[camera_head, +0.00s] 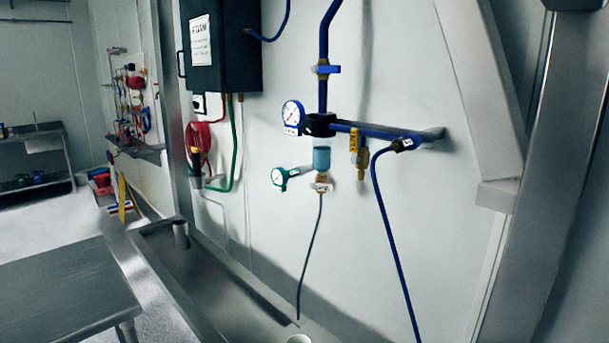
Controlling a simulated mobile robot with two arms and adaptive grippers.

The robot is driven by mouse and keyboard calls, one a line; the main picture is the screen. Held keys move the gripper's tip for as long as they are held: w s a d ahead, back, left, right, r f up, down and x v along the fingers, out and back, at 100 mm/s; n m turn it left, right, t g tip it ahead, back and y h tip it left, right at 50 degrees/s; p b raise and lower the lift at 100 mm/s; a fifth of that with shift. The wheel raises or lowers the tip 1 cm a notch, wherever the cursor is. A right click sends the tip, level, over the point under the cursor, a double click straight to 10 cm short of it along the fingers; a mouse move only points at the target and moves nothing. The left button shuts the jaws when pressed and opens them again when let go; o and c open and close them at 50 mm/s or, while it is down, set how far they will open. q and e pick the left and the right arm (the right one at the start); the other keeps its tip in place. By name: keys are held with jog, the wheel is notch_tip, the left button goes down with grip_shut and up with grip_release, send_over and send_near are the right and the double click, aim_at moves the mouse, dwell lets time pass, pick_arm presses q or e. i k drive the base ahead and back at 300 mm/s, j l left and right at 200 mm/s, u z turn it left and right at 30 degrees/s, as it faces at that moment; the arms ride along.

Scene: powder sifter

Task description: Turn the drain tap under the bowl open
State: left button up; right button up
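A clear filter bowl (321,157) with bluish contents hangs under a black fitting (319,125) on the blue wall pipe. Right under the bowl is a small brass drain tap (322,180) with a pale tag or handle (322,188) at its lower end. The tap is small here, and I cannot tell its handle's position for sure. A thin dark drain tube (311,250) runs down from it toward the trough. Neither of my grippers is in view.
A blue-rimmed gauge (293,114) and a teal gauge (279,177) sit left of the bowl. A yellow-handled brass valve (355,141) and a blue hose (391,240) are to its right. A metal trough (225,285) runs below. A metal table (60,290) stands at lower left.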

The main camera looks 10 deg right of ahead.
aim_at(327, 188)
jog(key=i+j, duration=0.35)
jog(key=i, duration=0.15)
jog(key=i+j, duration=0.35)
jog(key=i, duration=0.15)
